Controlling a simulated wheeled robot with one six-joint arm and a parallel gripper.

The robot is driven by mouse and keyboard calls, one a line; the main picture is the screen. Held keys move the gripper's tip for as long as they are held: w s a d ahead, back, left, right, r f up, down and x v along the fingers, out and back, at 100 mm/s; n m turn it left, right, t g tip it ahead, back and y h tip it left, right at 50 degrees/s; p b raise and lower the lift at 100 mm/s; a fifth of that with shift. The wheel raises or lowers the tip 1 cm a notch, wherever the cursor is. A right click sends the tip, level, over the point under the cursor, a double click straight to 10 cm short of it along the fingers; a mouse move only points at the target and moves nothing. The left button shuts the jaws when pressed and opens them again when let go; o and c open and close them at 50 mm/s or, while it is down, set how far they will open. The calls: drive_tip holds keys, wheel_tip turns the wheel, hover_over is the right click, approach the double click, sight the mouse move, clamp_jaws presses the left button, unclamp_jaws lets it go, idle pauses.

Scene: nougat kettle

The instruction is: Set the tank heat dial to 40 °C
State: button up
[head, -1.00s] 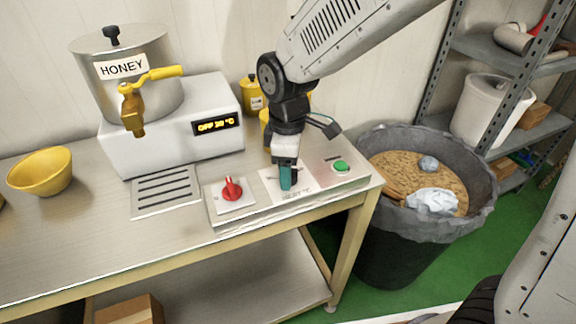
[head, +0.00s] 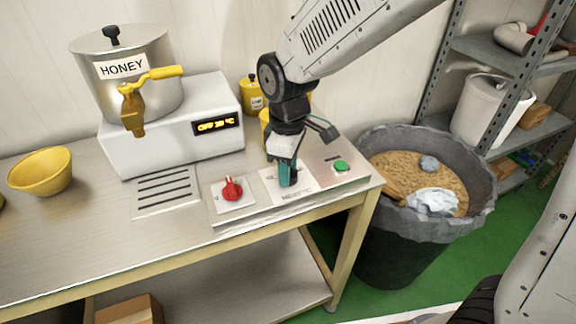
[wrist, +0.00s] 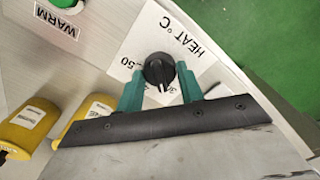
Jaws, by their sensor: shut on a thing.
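The tank heat dial is a small black knob (wrist: 158,70) on a white plate marked HEAT °C (wrist: 187,38) in the wrist view. My gripper (wrist: 160,88) has its teal fingers shut on the knob, one on each side. A "50" label shows left of the knob; another label is partly covered by the right finger. I cannot tell the pointer's exact setting. In the head view my gripper (head: 287,176) reaches down onto the middle plate of the panel and hides the knob. The yellow display (head: 215,124) on the white tank base starts with OFF; its number is too blurred to read surely.
A red knob (head: 232,189) sits left of my gripper and a green button (head: 341,167) right of it. The HONEY tank (head: 125,85) with a yellow tap stands behind left, a yellow bowl (head: 42,171) farther left. A waste bin (head: 420,235) stands right of the table.

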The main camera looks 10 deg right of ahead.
drive_tip(key=m, duration=0.5)
drive_tip(key=shift+m, duration=2.4)
drive_tip(key=o, duration=1)
drive_tip(key=shift+r, duration=0.1)
wheel_tip(320, 180, up, 8)
drive_tip(key=shift+f, duration=0.1)
